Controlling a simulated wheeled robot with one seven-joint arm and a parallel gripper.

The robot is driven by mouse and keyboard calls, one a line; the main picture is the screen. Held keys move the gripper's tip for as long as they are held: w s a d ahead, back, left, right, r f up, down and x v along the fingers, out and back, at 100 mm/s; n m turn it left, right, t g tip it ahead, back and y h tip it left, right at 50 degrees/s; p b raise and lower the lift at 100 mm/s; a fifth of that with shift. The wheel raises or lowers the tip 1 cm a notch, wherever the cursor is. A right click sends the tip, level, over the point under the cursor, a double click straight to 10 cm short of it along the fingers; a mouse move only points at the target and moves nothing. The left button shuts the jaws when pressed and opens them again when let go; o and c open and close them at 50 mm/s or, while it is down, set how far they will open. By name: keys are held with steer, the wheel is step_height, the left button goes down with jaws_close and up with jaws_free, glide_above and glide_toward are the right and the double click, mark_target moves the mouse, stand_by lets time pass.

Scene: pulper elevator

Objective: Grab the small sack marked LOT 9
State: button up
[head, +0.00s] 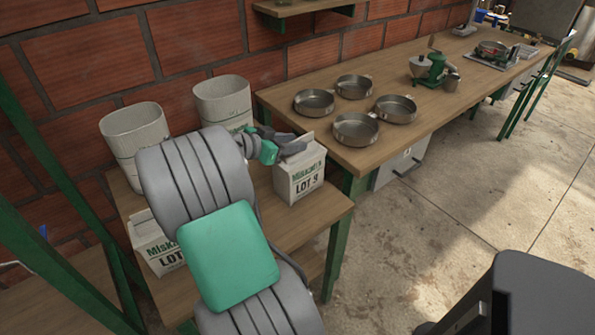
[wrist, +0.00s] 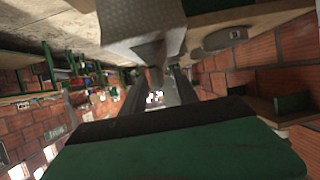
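The small white sack marked LOT 9 (head: 299,180) stands upright on the near wooden table in the head view. Its label faces the camera, and its top is partly hidden by my gripper (head: 292,145). My gripper reaches in from the left at the sack's top edge. In the wrist view a pale sack surface (wrist: 135,22) fills the top middle, just beyond the fingertips of my gripper (wrist: 158,75). The fingers stand apart with a visible gap between them. Whether they touch the sack is unclear.
Another small sack marked LOT (head: 158,246) stands at the table's left, partly hidden by my arm. Two tall pale containers (head: 133,135) (head: 222,98) stand at the back. A longer table with several metal pans (head: 356,129) adjoins on the right. A brick wall (head: 90,62) is behind.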

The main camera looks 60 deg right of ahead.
steer(key=x, duration=0.2)
steer(key=shift+s+d+f, duration=0.15)
steer(key=shift+d+f, duration=0.05)
steer(key=shift+c, duration=0.4)
jaws_close()
steer(key=shift+a+f, duration=0.1)
stand_by(0.6)
